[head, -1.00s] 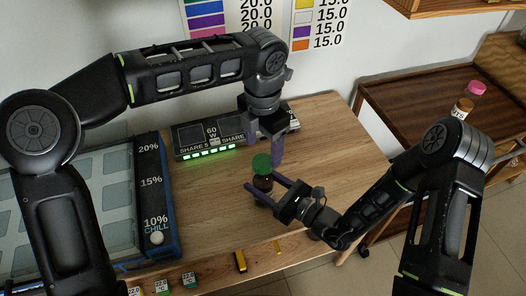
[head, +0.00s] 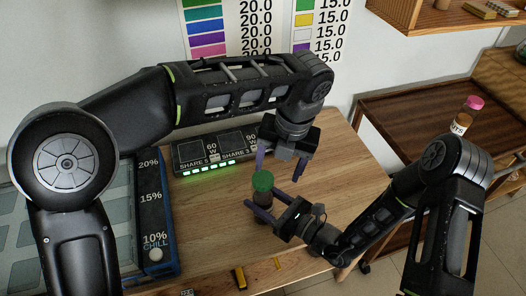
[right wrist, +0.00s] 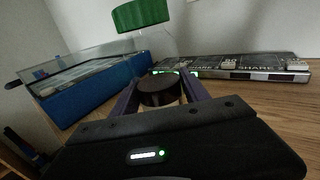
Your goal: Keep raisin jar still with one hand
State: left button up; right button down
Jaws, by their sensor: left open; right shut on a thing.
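The raisin jar (head: 262,197) stands on the wooden table, with a green lid (head: 262,181) on top and dark contents low in its clear body. In the right wrist view the jar (right wrist: 158,90) stands between my fingers, with its lid (right wrist: 141,14) at the top edge. My right gripper (head: 264,202) is shut on the jar's body from the lower right. My left gripper (head: 281,165) is open and empty, pointing down just above and behind the lid. In the head view one left finger comes close to the lid; I cannot tell whether they touch.
A dark panel with green lights (head: 215,152) lies behind the jar. A blue-edged case (head: 153,205) marked with percentages is at the left. A pink-lidded bottle (head: 467,115) stands on a brown side table at the right. Small blocks (head: 238,278) lie along the front. Table right of the jar is clear.

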pick_arm(q)
jog(key=n, duration=0.6)
jog(key=a+r+n, duration=0.1)
jog(key=n, duration=1)
jog(key=shift+w+a+r+n, duration=0.2)
jog(key=shift+w+a+n, duration=0.1)
jog(key=shift+w, duration=0.1)
jog(key=n, duration=0.5)
jog(key=shift+w+a+r+h, duration=0.15)
jog(key=shift+w+a+h, duration=0.05)
jog(key=shift+a+h, duration=0.15)
jog(key=n, duration=0.6)
jog(key=shift+w+a+r, duration=0.1)
jog(key=shift+w+a, duration=0.2)
jog(key=shift+a, duration=0.1)
jog(key=n, duration=0.4)
jog(key=a+n, duration=0.1)
jog(key=n, duration=0.1)
jog(key=shift+w+g, duration=0.3)
jog(key=n, duration=0.5)
jog(key=shift+w+h, duration=0.1)
jog(key=shift+h, duration=0.25)
jog(key=n, duration=0.4)
jog(key=shift+d, duration=0.3)
jog(key=n, duration=0.3)
jog(key=shift+n, duration=0.3)
